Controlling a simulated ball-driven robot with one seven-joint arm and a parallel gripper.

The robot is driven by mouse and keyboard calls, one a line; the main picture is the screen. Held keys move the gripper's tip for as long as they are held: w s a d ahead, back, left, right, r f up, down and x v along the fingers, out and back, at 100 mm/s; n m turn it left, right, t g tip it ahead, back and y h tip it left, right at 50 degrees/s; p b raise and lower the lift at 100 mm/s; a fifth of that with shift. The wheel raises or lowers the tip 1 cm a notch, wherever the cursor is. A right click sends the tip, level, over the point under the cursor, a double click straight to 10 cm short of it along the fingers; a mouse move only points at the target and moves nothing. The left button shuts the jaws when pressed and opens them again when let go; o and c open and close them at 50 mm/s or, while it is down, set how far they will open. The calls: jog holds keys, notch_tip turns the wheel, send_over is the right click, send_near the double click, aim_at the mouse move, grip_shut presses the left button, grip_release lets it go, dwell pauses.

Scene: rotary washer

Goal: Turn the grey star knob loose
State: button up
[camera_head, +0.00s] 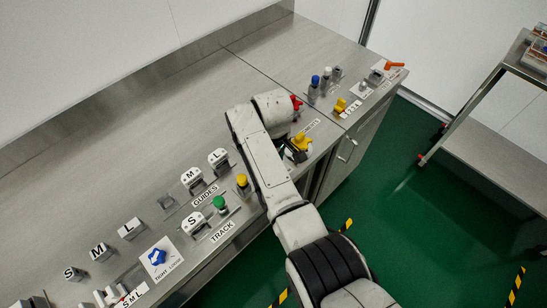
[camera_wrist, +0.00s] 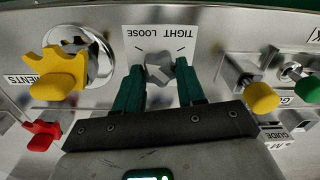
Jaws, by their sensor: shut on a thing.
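The grey star knob (camera_wrist: 159,68) sits on a white plate (camera_wrist: 146,42) marked TIGHT and LOOSE, at the top middle of the wrist view. The lettering is upside down there. My gripper (camera_wrist: 160,78) has its two green fingers on either side of the knob and is shut on it.
In the wrist view, a yellow knob (camera_wrist: 57,80) and a red knob (camera_wrist: 41,134) are left of my gripper; another yellow knob (camera_wrist: 261,97) is close on the right. A blue star knob (camera_head: 157,257) has its own plate on the steel counter (camera_head: 120,165).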

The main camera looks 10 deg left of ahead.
jog(key=shift+n, duration=0.6)
jog(key=o, duration=1.1)
jog(key=shift+c, duration=0.2)
notch_tip(320, 180, up, 11)
jog(key=shift+b, duration=0.4)
jog(key=shift+f, duration=0.1)
